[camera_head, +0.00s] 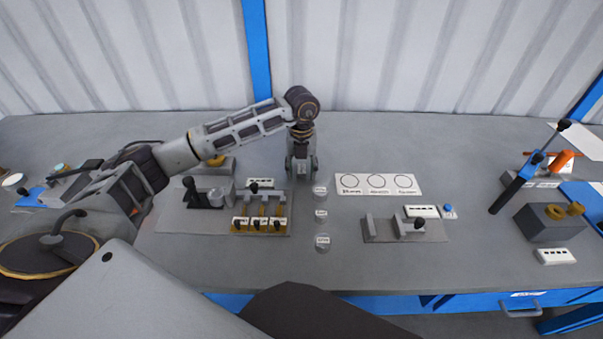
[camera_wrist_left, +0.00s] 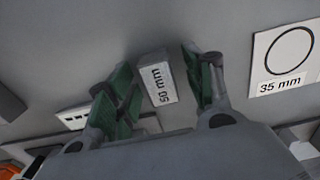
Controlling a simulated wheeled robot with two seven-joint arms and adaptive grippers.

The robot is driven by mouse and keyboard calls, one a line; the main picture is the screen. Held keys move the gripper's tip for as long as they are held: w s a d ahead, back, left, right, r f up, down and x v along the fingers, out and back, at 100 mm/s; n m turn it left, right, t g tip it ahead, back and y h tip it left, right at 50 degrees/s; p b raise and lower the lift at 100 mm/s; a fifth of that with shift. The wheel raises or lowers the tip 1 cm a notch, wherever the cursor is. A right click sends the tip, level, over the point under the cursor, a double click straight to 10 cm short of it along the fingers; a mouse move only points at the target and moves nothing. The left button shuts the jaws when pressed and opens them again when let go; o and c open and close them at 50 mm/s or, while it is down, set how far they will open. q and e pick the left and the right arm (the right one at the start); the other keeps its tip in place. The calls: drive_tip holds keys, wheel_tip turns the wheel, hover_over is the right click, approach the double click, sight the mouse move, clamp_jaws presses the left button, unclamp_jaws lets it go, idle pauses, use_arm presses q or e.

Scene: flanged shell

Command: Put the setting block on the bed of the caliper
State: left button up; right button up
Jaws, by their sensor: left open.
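The setting block, a small grey block with a white label reading 50 mm, shows in the left wrist view (camera_wrist_left: 157,77), between my left gripper's fingers. My left gripper (camera_head: 301,172) is open, pointing down over the table; its green-lined fingers stand on both sides of the block in the wrist view (camera_wrist_left: 163,92), with gaps visible. In the head view the gripper hides the block. The caliper (camera_head: 405,229) lies to the right and nearer, on a grey plate; its upright jaws stand apart with bare bed between them. My right gripper is not in view.
Three labelled round pieces (camera_head: 321,214) stand in a column between the caliper and a labelled rack (camera_head: 262,212). A white card (camera_head: 378,185) with three circles lies behind the caliper. A dark grey box (camera_head: 548,222) and a blue-handled tool (camera_head: 518,182) are at right.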

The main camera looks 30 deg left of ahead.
sight(302, 169)
use_arm(q)
drive_tip(key=shift+c, duration=0.4)
clamp_jaws()
idle(0.4)
drive_tip(key=shift+r, duration=5)
